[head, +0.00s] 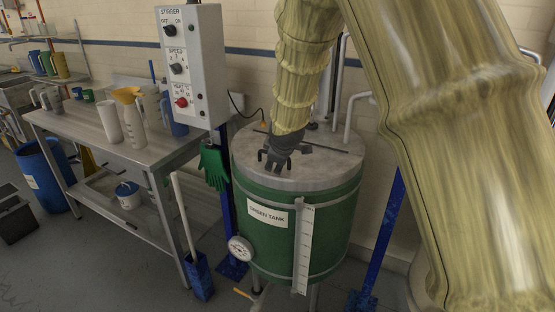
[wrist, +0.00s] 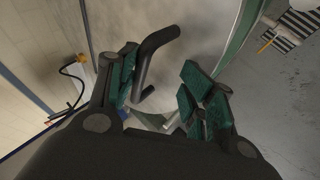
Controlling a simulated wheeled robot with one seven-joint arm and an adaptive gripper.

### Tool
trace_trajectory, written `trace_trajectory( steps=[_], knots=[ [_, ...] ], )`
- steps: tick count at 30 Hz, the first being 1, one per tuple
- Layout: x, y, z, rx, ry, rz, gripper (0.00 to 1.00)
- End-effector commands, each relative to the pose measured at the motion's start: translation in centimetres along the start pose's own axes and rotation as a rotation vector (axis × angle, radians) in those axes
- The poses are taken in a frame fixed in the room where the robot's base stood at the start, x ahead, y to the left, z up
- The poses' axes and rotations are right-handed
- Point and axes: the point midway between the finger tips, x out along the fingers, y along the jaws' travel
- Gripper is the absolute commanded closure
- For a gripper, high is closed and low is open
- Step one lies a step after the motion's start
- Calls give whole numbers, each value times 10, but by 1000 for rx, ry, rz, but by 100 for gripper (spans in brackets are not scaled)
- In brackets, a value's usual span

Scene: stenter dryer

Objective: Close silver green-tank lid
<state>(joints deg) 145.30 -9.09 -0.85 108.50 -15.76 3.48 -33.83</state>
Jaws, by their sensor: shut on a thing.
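The green tank (head: 275,232) stands in the middle of the head view, with a label and a white scale on its front. Its silver-grey lid (head: 325,172) covers the top and looks flat, though I cannot tell whether a small gap remains at the rim. My gripper (head: 272,162) is over the lid's front left part, reaching down from above. In the wrist view, the dark bent lid handle (wrist: 152,58) stands between the fingers of my gripper (wrist: 158,95), close to the left finger.
A stirrer control box (head: 193,65) on a blue post stands left of the tank, with green gloves (head: 214,166) hanging below. A metal bench (head: 150,150) with jugs and bottles is further left. Pipes (head: 351,112) rise behind the tank. A blue bin (head: 50,178) stands far left.

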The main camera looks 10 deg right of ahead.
Motion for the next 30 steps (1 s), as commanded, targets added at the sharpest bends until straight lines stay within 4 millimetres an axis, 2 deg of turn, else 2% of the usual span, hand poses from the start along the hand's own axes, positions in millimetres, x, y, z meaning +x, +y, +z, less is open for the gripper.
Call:
trace_trajectory(
  steps=[1,7,11,30],
  knots=[
    [3,-8,4,-2,-9,-13,66],
    [1,-7,4,-2,-9,-12,66],
    [-7,-6,3,-2,-8,-11,66],
    [-97,-1,0,-1,-1,-1,66]
  ],
)
